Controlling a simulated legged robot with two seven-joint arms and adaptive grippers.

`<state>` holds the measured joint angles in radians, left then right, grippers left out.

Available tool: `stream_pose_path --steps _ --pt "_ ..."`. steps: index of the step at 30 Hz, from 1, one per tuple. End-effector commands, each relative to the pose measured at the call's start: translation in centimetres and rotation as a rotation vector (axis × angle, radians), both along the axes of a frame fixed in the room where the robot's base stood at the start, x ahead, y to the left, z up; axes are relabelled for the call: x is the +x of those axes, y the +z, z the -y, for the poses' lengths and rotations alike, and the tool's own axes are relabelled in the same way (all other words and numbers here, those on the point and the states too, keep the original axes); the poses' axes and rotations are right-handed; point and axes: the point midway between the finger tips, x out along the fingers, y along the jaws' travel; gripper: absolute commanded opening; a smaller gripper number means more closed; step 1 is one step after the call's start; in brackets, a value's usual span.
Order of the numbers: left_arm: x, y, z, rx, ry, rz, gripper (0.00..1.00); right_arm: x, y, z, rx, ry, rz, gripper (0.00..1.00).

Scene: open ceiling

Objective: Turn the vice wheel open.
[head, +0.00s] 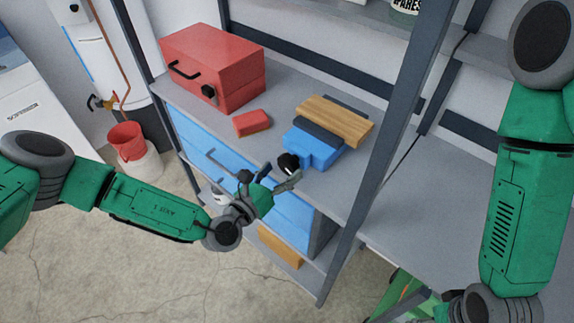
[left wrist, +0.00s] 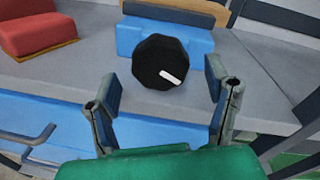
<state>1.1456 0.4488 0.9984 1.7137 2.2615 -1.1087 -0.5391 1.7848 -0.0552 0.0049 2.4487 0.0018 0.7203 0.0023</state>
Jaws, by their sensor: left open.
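The vice (head: 315,146) has a blue body and dark jaws, with a wooden board (head: 334,119) at its top. It stands on the grey shelf. Its black wheel (head: 288,163) faces my left gripper (head: 268,180). In the left wrist view the wheel (left wrist: 160,60) is faceted, with a white mark at its lower right. The gripper (left wrist: 162,84) is open and empty, one finger on each side and just short of the wheel. No contact shows. My right arm comes in at the right; its gripper is out of view.
A red toolbox (head: 212,68) and a small red block (head: 251,122) stand left of the vice. A blue drawer front (head: 215,160) with a handle lies below the shelf top. A grey rack post (head: 385,150) rises right of the vice. A red bucket (head: 127,141) is at left.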

Motion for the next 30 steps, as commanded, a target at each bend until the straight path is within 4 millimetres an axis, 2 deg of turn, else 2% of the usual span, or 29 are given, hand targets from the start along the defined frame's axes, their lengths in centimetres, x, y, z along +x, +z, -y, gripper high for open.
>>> stream_pose_path --steps 3,9,15,26,28,30 --pt "-2.4 0.0 -1.5 0.0 0.0 -0.006 0.71 0.0 0.0 0.0 0.0 0.0 0.0 0.72" --pt "-5.7 0.2 -3.5 0.0 0.0 -0.007 0.71 0.0 0.0 0.0 0.0 0.0 0.0 0.72" --pt "-7.5 0.3 -4.6 0.002 -0.001 -0.005 0.71 0.1 0.0 0.0 0.0 0.0 0.0 0.72" --pt "-7.7 0.3 -4.7 0.002 -0.002 -0.005 0.71 0.3 -0.1 0.0 0.0 0.0 -0.002 0.72" --pt "-8.0 0.3 -4.1 0.003 -0.032 0.003 0.71 0.3 -0.3 0.0 0.0 0.0 -0.002 0.72" --pt "-9.0 0.5 -2.4 0.01 -0.124 0.026 0.71 0.3 -0.8 0.0 0.0 0.0 -0.002 0.72"
